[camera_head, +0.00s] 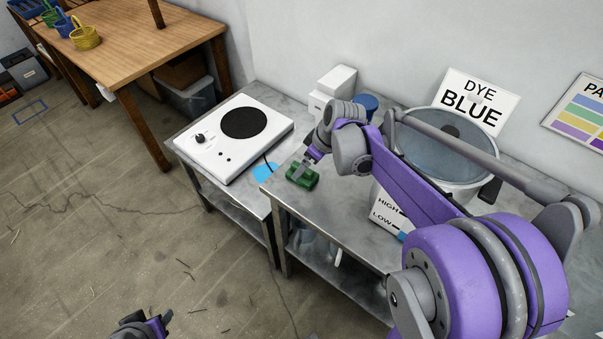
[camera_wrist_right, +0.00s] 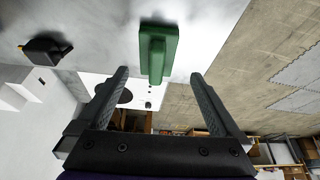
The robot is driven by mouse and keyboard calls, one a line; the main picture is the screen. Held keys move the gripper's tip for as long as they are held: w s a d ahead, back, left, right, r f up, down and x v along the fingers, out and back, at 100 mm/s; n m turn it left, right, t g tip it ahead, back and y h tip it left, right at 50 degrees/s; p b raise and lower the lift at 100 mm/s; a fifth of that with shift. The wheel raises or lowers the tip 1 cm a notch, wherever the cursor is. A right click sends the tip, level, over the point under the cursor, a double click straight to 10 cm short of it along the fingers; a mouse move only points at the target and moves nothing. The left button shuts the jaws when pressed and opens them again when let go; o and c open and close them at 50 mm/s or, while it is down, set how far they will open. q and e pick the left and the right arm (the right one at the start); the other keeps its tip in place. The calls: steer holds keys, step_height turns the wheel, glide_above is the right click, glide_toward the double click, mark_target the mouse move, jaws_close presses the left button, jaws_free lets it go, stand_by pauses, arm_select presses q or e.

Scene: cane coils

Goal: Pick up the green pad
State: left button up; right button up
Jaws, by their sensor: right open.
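The green pad (camera_head: 303,178) lies near the left edge of the grey metal table (camera_head: 345,232). It has a raised block on top, seen in the right wrist view (camera_wrist_right: 157,55). My right gripper (camera_head: 301,168) is right at the pad in the head view, and partly covers it. In the wrist view the right gripper's two fingers (camera_wrist_right: 159,74) are spread apart, with the pad's block between and just past their tips; no grip on it shows. My left gripper (camera_head: 158,322) is only partly in view at the bottom edge, far from the pad, and its jaws are unclear.
A white hotplate (camera_head: 222,152) stands on the lower table at left. A large lidded pot (camera_head: 440,150) on a white base is to the right of the pad, near my arm. A white box (camera_head: 333,88) and blue container (camera_head: 366,103) stand behind. A light-blue disc (camera_head: 266,171) lies beside the pad.

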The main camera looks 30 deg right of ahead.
steer(key=x, duration=0.5)
steer(key=shift+w+d+f, duration=0.25)
steer(key=shift+d, duration=0.05)
steer(key=c, duration=1.4)
step_height(320, 180, up, 10)
steer(key=shift+r+p, duration=0.1)
steer(key=shift+p, duration=0.25)
steer(key=shift+c, duration=0.2)
steer(key=o, duration=0.8)
steer(key=c, duration=0.6)
